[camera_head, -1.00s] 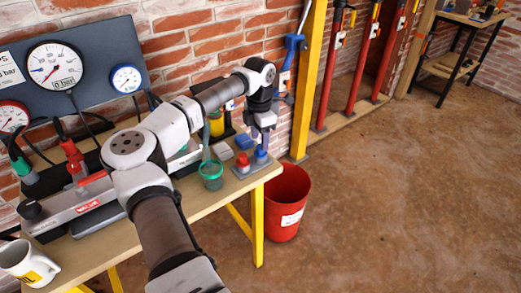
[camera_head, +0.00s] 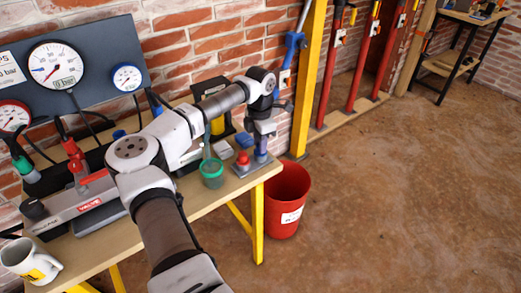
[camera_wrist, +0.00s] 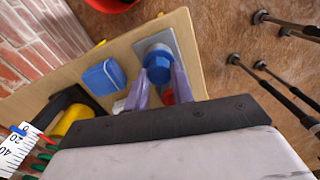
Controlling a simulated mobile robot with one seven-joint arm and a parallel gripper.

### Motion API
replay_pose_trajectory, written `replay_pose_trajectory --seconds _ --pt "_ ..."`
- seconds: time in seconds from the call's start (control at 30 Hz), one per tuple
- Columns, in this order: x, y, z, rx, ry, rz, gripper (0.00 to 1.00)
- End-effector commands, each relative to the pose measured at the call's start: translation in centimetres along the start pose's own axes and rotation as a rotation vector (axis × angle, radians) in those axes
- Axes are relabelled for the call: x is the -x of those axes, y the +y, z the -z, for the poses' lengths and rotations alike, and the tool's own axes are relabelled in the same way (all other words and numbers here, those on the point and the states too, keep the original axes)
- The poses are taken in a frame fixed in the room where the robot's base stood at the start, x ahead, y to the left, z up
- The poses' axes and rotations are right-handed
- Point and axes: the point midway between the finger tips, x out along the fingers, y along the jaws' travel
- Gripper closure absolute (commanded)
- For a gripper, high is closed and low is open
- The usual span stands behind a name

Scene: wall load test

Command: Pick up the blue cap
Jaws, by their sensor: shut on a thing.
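The blue cap (camera_wrist: 158,62) shows in the wrist view between the tips of my two pale purple fingers, above a grey plate (camera_wrist: 167,38) at the table's end. My gripper (camera_wrist: 161,74) is shut on it. In the head view my gripper (camera_head: 262,138) points down over the blue cap (camera_head: 261,155) at the table's right end. The fingers hide part of the cap, and I cannot tell whether it is clear of the plate. A red cap (camera_head: 243,158) is just left of it.
A red bucket (camera_head: 288,205) stands on the floor beside the table's right end. Pressure gauges (camera_head: 55,66) and a white mug (camera_head: 30,260) are at the left.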

Motion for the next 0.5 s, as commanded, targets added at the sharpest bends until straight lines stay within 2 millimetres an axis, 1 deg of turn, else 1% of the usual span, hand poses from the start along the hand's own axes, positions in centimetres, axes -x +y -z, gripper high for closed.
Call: replay_pose_trajectory --seconds 0.17,0.27,0.37,0.47,0.5 --pt "0.1 0.0 0.0 0.000 0.000 -0.001 1.00" --pt "0.6 0.1 0.0 0.000 0.000 -0.002 1.00" --pt "1.6 0.1 0.0 0.001 -0.001 -0.004 1.00" --pt "3.2 0.1 0.0 0.000 0.000 -0.005 1.00" --pt "4.1 0.1 0.0 0.001 -0.001 -0.005 1.00"
